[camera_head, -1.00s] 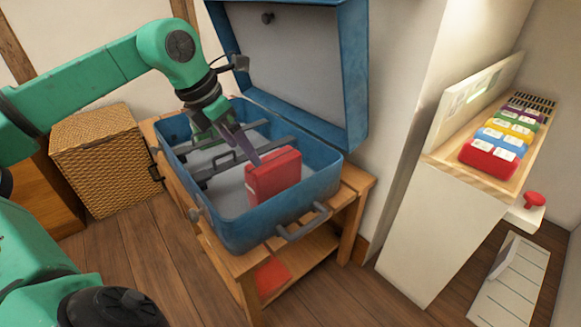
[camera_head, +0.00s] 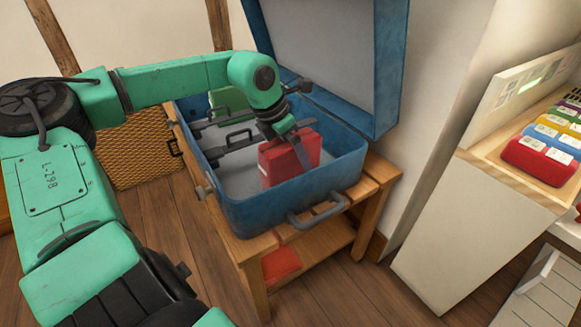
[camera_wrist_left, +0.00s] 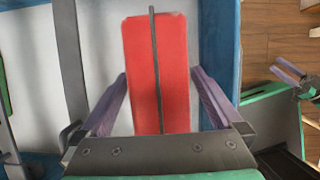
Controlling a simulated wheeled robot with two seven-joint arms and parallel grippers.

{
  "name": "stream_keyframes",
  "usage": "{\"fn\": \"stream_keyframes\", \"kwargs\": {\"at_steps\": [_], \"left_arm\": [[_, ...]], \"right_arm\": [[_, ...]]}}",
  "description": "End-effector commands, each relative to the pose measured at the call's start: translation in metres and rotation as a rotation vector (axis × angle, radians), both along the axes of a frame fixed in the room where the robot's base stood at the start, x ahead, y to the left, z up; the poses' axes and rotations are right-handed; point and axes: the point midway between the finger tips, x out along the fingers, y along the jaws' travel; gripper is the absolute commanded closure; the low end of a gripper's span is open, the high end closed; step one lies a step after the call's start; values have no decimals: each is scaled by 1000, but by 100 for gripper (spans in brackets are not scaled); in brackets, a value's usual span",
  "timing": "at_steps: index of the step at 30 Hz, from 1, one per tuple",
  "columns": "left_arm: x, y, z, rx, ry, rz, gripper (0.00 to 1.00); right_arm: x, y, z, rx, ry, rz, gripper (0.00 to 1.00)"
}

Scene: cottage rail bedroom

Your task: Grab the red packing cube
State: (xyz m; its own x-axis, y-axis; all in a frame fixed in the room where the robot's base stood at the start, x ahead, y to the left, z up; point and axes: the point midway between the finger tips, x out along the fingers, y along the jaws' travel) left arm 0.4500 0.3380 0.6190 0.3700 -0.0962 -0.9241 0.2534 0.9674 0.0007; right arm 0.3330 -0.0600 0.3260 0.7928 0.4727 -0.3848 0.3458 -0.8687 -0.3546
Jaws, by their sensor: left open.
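The red packing cube (camera_head: 282,163) stands on edge inside the open blue suitcase (camera_head: 262,214), near its front right part. It also shows in the left wrist view (camera_wrist_left: 172,72), with a dark strip running along its middle. My left gripper (camera_head: 301,150) is over the cube from above. In the left wrist view my left gripper (camera_wrist_left: 164,88) is open, with one purple finger on each side of the cube and a gap visible at the left finger. The finger depth along the cube is hard to tell. My right gripper (camera_wrist_left: 299,84) shows at the right edge of the left wrist view, apart from the suitcase.
The suitcase stands on a wooden rack (camera_head: 372,197), its lid (camera_head: 334,60) raised at the back. A wicker hamper (camera_head: 140,155) is at left. A pale cabinet with coloured blocks (camera_head: 540,160) stands at right.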

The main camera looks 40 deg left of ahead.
Motion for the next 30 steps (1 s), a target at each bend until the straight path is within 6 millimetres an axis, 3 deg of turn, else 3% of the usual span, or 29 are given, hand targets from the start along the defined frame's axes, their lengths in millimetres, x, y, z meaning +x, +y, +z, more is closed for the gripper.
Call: {"fn": "stream_keyframes", "kwargs": {"at_steps": [1, 3, 29, 30], "left_arm": [[2, 0, -11, 1, 5, 1, 0], [4, -1, -14, 0, 1, 1, 0], [5, -1, -18, -1, 0, 0, 0], [5, -1, -18, -1, 0, 0, 4]], "right_arm": [[0, 0, -7, 2, -2, -1, 50], [-1, 0, -10, 1, 0, -3, 50], [-1, 1, -10, 8, -4, -5, 50], [-1, 1, -10, 7, -4, -6, 50]]}}
